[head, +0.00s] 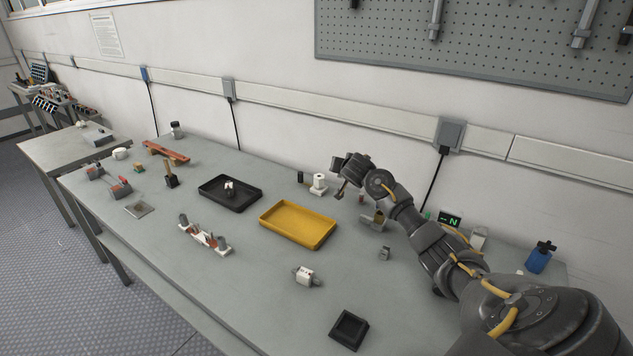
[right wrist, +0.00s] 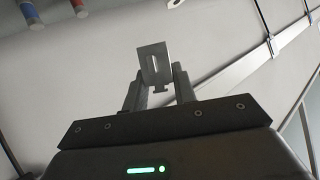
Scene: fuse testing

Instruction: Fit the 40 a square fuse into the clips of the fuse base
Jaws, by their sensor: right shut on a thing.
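A white fuse base (head: 212,241) with upright clips and reddish parts stands left of the middle of the table. A white block-shaped fuse (head: 304,276) with grey metal ends lies at the front middle; its rating cannot be read. My right gripper (head: 344,179) is raised over the back of the table, away from both. In the right wrist view it is shut on a flat grey metal piece (right wrist: 153,64) with a small slot. I cannot tell whether this is a fuse part. My left gripper is not in view.
A yellow tray (head: 325,238) and a black tray (head: 250,199) holding a small object lie mid-table. A small black square tray (head: 362,334) is at the front. A white cylinder (head: 319,181) stands near my right gripper.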

